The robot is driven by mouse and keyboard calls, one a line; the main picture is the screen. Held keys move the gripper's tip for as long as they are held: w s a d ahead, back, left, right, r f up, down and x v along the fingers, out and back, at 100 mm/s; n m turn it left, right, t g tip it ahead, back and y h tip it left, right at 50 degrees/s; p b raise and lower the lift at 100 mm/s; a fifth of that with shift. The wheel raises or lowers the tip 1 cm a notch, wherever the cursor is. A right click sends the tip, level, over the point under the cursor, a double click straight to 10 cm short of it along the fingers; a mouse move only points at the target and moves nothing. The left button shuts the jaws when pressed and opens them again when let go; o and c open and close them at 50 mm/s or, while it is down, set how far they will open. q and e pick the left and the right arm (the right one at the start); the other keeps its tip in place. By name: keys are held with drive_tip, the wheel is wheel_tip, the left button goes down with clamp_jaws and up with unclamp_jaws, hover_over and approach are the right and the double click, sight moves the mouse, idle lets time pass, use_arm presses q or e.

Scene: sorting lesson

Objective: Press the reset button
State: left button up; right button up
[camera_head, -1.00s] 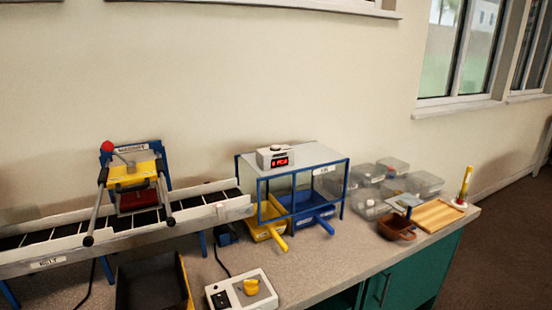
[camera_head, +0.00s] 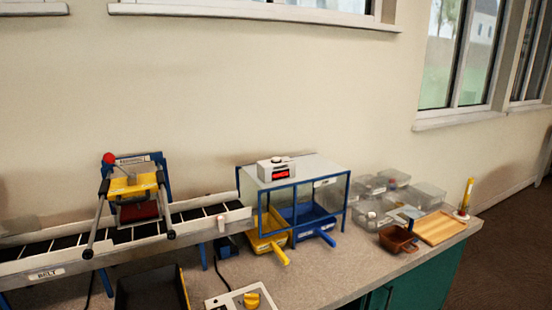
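A small white box (camera_head: 277,170) with a lit red display (camera_head: 281,174) and a dark round knob or button (camera_head: 277,160) on top sits on the roof of the blue-framed clear case (camera_head: 292,185). A white control box (camera_head: 233,301) with a yellow knob (camera_head: 251,299) is partly cut off at the bottom edge. No lettering that marks a reset button can be read, so I cannot tell which part it is. Neither of my grippers is in view.
A belt (camera_head: 120,240) with a yellow and blue press (camera_head: 133,188) runs along the left. A yellow tray (camera_head: 268,243) and a blue tray (camera_head: 308,226) sit under the case. Clear boxes (camera_head: 428,196), a brown tray (camera_head: 398,239) and a wooden board (camera_head: 440,227) fill the right end.

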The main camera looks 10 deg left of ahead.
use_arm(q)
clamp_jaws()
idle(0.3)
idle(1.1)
